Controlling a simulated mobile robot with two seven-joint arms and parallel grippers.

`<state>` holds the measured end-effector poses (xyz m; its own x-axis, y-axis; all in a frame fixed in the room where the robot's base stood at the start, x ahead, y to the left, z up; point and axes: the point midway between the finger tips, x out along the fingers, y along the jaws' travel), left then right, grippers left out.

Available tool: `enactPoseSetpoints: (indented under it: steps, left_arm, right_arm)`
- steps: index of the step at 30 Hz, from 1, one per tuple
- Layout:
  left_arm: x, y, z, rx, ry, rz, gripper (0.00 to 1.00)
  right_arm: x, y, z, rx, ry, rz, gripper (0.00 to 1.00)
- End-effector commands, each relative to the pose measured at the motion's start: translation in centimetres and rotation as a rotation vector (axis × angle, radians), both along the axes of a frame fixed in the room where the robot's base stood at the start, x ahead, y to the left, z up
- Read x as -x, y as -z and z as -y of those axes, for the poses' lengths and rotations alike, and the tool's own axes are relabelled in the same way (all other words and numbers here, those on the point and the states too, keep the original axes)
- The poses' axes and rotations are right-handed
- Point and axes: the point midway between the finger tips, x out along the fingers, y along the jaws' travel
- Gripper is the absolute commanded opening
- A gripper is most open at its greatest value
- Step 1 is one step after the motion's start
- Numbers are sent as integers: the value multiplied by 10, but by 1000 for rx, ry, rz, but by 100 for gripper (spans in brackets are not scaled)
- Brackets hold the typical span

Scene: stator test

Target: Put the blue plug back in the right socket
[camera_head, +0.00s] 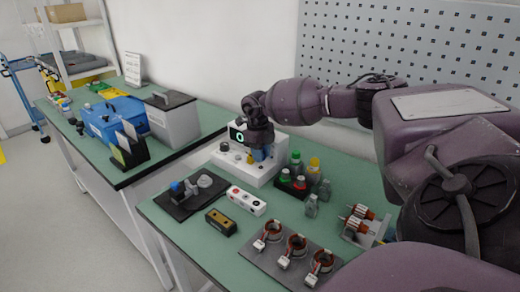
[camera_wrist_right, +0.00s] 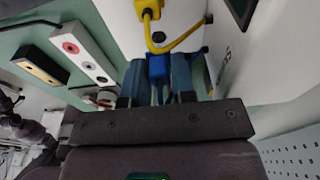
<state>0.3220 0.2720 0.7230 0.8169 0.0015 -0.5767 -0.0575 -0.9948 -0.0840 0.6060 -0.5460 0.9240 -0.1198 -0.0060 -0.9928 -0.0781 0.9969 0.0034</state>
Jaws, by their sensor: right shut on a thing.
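The blue plug (camera_wrist_right: 157,68) is between the two fingers of my right gripper (camera_wrist_right: 158,82) in the wrist view. The gripper is shut on it. In the head view, my right gripper (camera_head: 259,153) is at the white test box (camera_head: 262,174), with blue showing below the wrist. A yellow plug (camera_wrist_right: 148,8) with a yellow cable is just ahead of the blue plug in the wrist view. The gripper hides part of the box, and I cannot tell whether the blue plug touches a socket. My left gripper is not in view.
Bottles in a black rack (camera_head: 292,186) stand close to the right of the box. A white button box (camera_head: 246,200), a yellow-black block (camera_head: 221,222) and a dark plate (camera_head: 178,207) lie in front. Copper-wound stators (camera_head: 296,246) sit on a grey tray.

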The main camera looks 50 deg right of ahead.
Motion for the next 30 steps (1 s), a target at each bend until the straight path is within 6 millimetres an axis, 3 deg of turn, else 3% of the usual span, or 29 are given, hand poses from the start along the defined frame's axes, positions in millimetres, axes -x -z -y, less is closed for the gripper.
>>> enactPoseSetpoints:
  steps: [12, 30]
  left_arm:
    - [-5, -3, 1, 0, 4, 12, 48]
    - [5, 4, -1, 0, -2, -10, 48]
  right_arm:
    - [0, 6, 0, 0, 0, 0, 0]
    - [0, 9, 0, 0, 0, 0, 0]
